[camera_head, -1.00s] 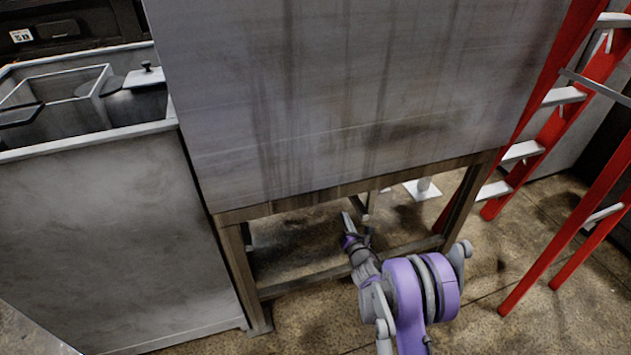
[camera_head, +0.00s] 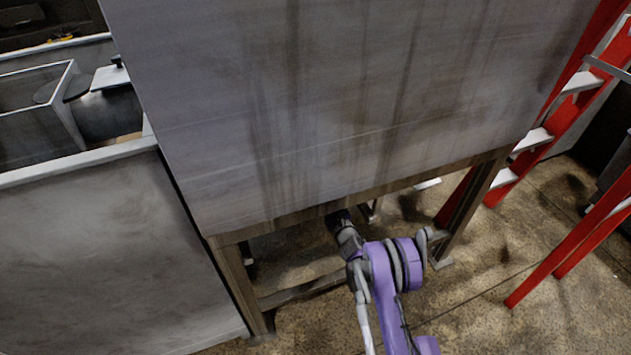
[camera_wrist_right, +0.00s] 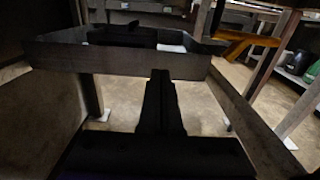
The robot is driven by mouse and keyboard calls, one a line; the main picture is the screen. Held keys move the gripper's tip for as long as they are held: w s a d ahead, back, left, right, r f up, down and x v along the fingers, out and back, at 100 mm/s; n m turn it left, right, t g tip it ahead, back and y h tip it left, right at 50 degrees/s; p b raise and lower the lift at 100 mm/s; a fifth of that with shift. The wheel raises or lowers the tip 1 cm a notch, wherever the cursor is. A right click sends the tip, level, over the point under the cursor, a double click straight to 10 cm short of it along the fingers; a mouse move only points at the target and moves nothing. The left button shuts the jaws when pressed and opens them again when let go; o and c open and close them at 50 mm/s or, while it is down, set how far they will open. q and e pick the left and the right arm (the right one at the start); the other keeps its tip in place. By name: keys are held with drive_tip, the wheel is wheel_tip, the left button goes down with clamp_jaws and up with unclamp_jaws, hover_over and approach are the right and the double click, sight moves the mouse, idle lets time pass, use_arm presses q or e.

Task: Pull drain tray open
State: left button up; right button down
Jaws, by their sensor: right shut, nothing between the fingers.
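The drain tray (camera_wrist_right: 110,62) shows in the right wrist view as a shallow, dark grey box with a raised rim, under the machine. My right gripper (camera_wrist_right: 161,78) is shut and empty. Its dark fingertips overlap the lower part of the tray's front wall in the picture; I cannot tell whether they touch it. In the head view my right arm reaches under the front edge of the big grey compactor body (camera_head: 330,90), which hides the fingers and the tray. My left gripper is not in view.
The compactor's metal leg frame (camera_head: 238,285) stands around the low opening. A grey cabinet (camera_head: 90,250) is close on the left, and a red ladder (camera_head: 575,245) stands on the right. The concrete floor (camera_head: 480,310) in front is mostly clear.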

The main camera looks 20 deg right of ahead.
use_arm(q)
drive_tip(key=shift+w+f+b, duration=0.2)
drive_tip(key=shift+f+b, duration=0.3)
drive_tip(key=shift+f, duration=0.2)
use_arm(e)
drive_tip(key=w, duration=0.9)
drive_tip(key=shift+a, duration=0.15)
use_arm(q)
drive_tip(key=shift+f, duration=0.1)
use_arm(e)
drive_tip(key=shift+w, duration=0.1)
